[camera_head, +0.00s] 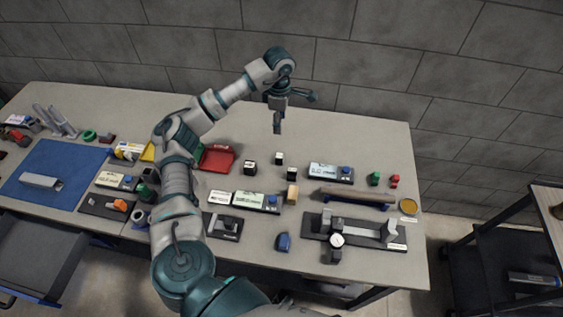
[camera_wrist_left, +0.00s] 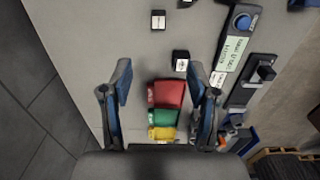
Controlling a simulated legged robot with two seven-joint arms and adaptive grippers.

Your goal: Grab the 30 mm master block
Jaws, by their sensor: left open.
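Three small dark blocks with white labelled faces stand apart on the table: one beside the red tray (camera_head: 250,167), one farther back (camera_head: 279,158) and one to the right (camera_head: 292,173). Their labels are too small to read, so I cannot tell which is the 30 mm master block. My left gripper (camera_head: 291,108) is open and empty, held above the back of the table. In the left wrist view, its fingers (camera_wrist_left: 161,82) are spread. One labelled block (camera_wrist_left: 180,60) shows just beyond the right finger and another (camera_wrist_left: 158,19) farther up. My right gripper is not seen.
Red (camera_head: 216,158), green and yellow trays lie left of the blocks. A wooden block (camera_head: 292,194), labelled boxes (camera_head: 331,172) and a dark fixture with a dial (camera_head: 355,231) stand to the right and front. A grey wall runs behind the table.

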